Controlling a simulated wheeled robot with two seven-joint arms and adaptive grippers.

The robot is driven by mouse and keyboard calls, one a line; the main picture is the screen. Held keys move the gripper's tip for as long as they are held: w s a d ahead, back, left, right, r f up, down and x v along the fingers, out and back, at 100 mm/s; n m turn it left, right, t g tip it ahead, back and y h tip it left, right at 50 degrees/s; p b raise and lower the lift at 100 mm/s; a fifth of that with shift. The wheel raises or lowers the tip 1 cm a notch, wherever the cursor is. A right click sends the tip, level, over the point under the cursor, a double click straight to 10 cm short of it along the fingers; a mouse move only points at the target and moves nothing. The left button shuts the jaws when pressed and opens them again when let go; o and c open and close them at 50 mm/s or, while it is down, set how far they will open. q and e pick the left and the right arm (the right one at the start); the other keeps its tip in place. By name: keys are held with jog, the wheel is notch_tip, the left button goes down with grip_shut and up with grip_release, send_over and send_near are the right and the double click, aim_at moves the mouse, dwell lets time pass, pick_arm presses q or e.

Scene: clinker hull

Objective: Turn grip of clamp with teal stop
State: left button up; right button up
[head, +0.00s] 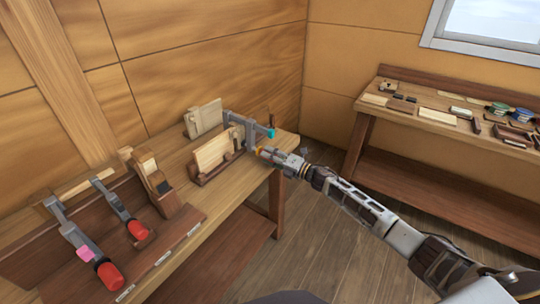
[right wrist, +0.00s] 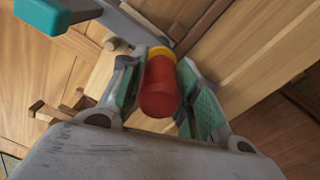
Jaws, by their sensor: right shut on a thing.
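The teal stop also shows at the top left of the right wrist view (right wrist: 45,14). My right gripper (head: 264,152) is shut on the clamp's red grip (right wrist: 160,88), which has a yellow collar (right wrist: 162,53) and sits between the two finger pads. In the head view the gripper hides most of the grip. My left gripper is not in view.
Two clamps with red grips, one with a pink stop (head: 85,253), lie on a rack at the bench's left. A wooden plane (head: 150,178) and boards in holders (head: 212,152) stand between. A second bench (head: 440,117) holds several small items at right.

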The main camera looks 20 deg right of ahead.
jog(key=shift+d, duration=0.1)
jog(key=shift+m, duration=0.3)
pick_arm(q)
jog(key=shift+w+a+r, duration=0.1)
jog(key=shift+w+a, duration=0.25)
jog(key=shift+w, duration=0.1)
